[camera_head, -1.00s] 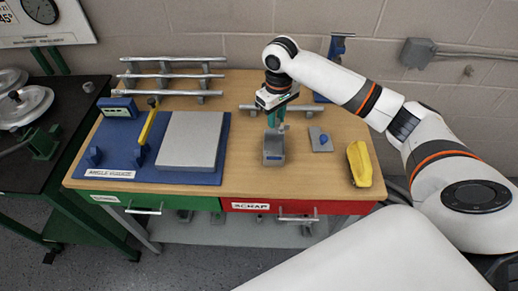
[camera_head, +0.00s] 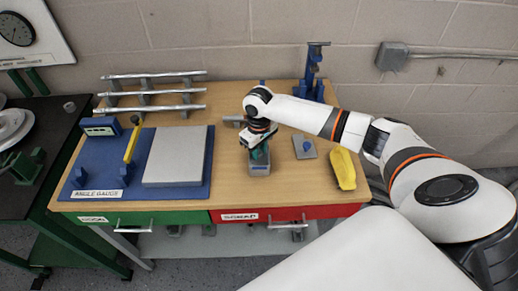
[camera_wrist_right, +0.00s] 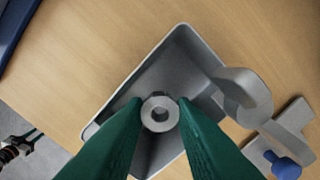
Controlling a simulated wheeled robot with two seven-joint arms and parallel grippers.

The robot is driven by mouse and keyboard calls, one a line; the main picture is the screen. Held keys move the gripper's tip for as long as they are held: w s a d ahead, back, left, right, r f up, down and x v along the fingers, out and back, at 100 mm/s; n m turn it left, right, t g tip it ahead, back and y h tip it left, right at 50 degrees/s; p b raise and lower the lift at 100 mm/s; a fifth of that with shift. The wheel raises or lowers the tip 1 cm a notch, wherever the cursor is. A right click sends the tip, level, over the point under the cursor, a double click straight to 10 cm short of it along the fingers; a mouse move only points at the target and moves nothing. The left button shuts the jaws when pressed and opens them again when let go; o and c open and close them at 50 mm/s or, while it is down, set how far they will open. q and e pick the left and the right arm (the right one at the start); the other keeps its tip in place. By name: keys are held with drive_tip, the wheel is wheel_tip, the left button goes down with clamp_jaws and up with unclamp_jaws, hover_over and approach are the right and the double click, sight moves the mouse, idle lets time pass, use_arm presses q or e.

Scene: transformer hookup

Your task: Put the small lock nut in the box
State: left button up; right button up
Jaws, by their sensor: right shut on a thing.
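The small lock nut (camera_wrist_right: 160,113) is a grey metal ring between the green fingertips of my right gripper (camera_wrist_right: 160,116) in the right wrist view. The gripper is shut on it. The box (camera_wrist_right: 187,62) is a grey open bin below the nut, and its inside looks empty where it shows. In the head view my right gripper (camera_head: 259,152) is over the box (camera_head: 260,170), and the nut is hidden there. How far the nut is above the box floor I cannot tell. My left gripper is not in view.
A grey plate with a blue knob (camera_head: 305,147) lies right of the box, with a yellow object (camera_head: 343,168) beyond. A blue angle gauge board (camera_head: 110,160) with a grey slab (camera_head: 175,157) is on the left. Metal bars (camera_head: 150,92) are at the back left.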

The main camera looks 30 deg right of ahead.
drive_tip(key=shift+f, duration=0.25)
drive_tip(key=shift+f, duration=0.3)
drive_tip(key=o, duration=0.7)
wheel_tip(320, 180, up, 13)
drive_tip(key=b, duration=0.1)
drive_tip(key=shift+r, duration=0.15)
